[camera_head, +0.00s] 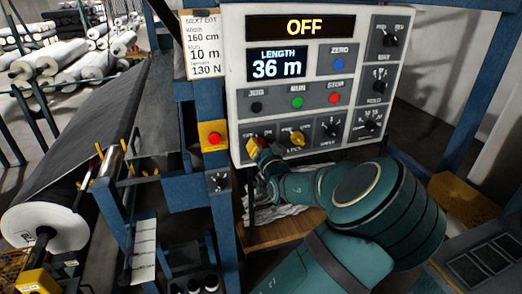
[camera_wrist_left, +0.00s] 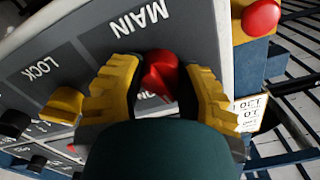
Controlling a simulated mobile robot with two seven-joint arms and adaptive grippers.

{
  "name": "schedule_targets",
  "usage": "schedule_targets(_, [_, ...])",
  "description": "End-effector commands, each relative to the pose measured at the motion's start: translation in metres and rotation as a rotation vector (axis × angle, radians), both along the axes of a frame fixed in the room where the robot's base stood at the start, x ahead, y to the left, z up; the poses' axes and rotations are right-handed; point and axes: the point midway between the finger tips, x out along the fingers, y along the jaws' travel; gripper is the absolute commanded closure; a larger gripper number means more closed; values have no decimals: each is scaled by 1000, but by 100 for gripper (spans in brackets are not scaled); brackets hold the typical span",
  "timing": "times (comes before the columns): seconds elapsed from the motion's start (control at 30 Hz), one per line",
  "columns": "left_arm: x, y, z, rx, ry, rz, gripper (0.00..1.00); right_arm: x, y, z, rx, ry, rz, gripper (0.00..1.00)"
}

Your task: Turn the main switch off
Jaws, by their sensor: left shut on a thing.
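The main switch (camera_wrist_left: 160,75) is a red knob under the word MAIN on the grey panel, seen in the wrist view. My left gripper (camera_wrist_left: 161,92) has its two yellow fingers shut on the red knob, one on each side. In the head view my left gripper (camera_head: 256,148) is at the panel's lower left corner, and hides the switch there. The control panel (camera_head: 240,100) shows OFF on its top display (camera_head: 300,27). The knob's exact pointing is hard to tell. My right gripper is not in view.
A yellow LOCK knob (camera_wrist_left: 65,103) sits close beside the main switch. A red emergency button (camera_head: 213,138) on a yellow box is left of the panel. The length display (camera_head: 277,63) reads 36 m.

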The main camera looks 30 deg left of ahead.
Motion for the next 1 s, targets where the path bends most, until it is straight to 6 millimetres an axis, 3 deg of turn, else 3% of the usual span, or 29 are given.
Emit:
schedule_targets(0.5, [0, 2, 1, -270, -323, 1, 100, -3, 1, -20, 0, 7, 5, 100])
schedule_targets(1.0, [0, 1, 2, -354, -424, 0, 100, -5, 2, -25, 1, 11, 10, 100])
